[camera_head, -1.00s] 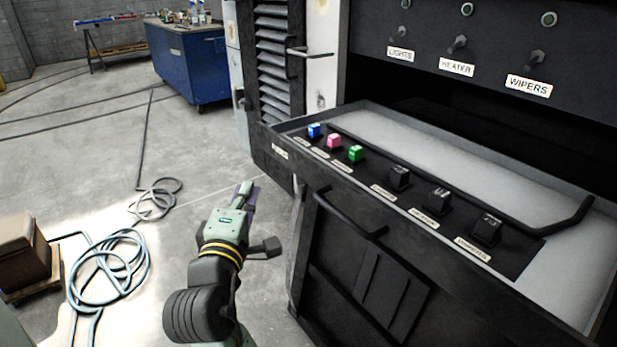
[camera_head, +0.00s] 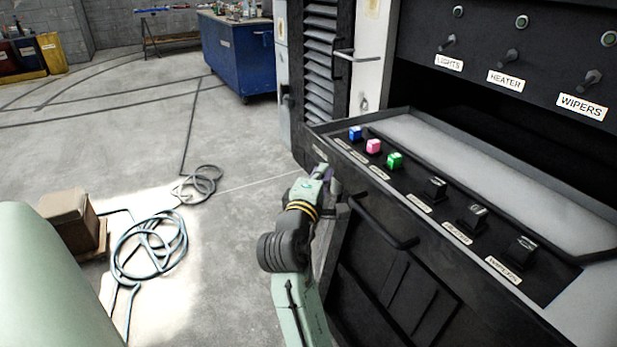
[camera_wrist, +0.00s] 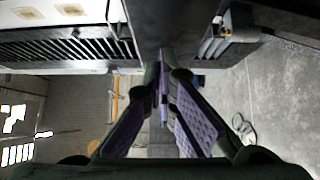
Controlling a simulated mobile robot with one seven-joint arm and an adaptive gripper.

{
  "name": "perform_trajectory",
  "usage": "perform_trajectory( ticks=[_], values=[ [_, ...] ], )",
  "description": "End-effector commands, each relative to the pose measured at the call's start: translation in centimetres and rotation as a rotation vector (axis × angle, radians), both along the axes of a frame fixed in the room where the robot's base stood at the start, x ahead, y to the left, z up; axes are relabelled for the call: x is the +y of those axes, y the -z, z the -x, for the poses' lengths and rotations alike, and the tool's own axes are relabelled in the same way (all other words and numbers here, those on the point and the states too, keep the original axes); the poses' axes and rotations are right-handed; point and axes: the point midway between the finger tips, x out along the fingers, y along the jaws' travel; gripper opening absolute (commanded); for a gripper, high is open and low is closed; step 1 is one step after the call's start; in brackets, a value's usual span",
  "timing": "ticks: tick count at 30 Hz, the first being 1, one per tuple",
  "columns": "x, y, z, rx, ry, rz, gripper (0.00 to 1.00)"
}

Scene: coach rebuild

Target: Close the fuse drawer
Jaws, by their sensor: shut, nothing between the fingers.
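The fuse drawer (camera_head: 455,152) stands pulled out of the dark cabinet at the right in the head view.
A dark bar handle (camera_head: 382,222) sticks out to the right of my gripper. Switches marked lights, heater and wipers (camera_head: 512,57) are above the drawer. A coiled hose (camera_head: 150,245) and a brown box (camera_head: 70,218) lie left. A blue workbench (camera_head: 237,52) stands behind.

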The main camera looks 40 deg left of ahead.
Motion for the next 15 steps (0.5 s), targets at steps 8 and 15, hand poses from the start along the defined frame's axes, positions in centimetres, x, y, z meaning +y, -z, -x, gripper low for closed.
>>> perform_trajectory(
  ticks=[8,15],
  values=[
    [-0.41,0.07,-1.11,0.001,-0.001,0.000,0.00],
    [-0.41,0.06,-1.08,0.001,-0.001,0.000,0.00]
  ],
)
